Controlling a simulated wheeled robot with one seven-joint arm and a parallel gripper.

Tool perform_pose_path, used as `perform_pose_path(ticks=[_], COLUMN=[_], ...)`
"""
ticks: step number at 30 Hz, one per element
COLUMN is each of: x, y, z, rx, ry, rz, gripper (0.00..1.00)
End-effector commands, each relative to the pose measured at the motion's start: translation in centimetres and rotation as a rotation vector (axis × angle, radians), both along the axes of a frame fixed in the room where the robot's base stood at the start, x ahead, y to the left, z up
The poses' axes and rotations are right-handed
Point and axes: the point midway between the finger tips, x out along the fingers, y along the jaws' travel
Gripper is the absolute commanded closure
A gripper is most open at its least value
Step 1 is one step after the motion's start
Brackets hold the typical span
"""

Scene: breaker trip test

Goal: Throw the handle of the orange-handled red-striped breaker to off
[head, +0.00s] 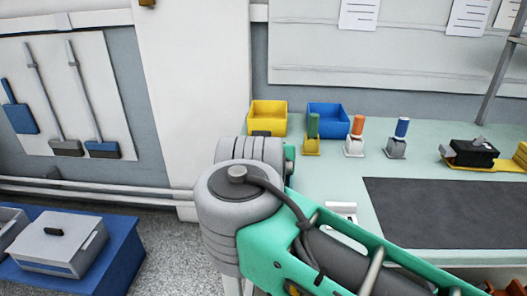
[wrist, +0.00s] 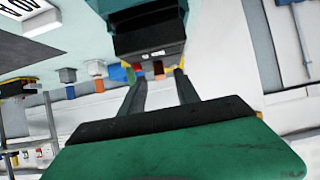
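In the head view the orange-handled breaker (head: 354,148) stands on the bench, with a pale body and its orange handle (head: 358,124) sticking up. Any red stripe is too small to make out. It sits between a green-handled yellow breaker (head: 311,146) and a blue-handled grey one (head: 396,148). In the wrist view, which is upside down, the orange handle (wrist: 98,83) shows small, left of the fingers. My gripper (wrist: 158,78) is open and empty, with its two fingers apart, and away from the breakers. The head view does not show its fingers.
A yellow bin (head: 267,118) and a blue bin (head: 328,117) stand behind the breakers. A dark mat (head: 440,212) and a black device (head: 472,152) lie to the right. My arm crosses the bench's front left. A dark block (wrist: 150,35) fills the wrist view's top middle.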

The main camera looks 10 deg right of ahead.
Motion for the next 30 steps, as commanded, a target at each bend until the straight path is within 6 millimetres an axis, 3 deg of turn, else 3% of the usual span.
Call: perform_pose_path(ticks=[3, 9, 27, 30], x=[-1.9, -3.9, -4.2, -4.2], y=[0.9, 1.4, 1.4, 1.4], z=[1.4, 2.4, 2.4, 3.4], rx=[0.002, 0.000, 0.000, 0.000], ry=[-0.001, 0.001, 0.001, 0.000], rz=[0.009, 0.004, 0.000, 0.000], gripper=[0.62, 0.62, 0.62, 0.62])
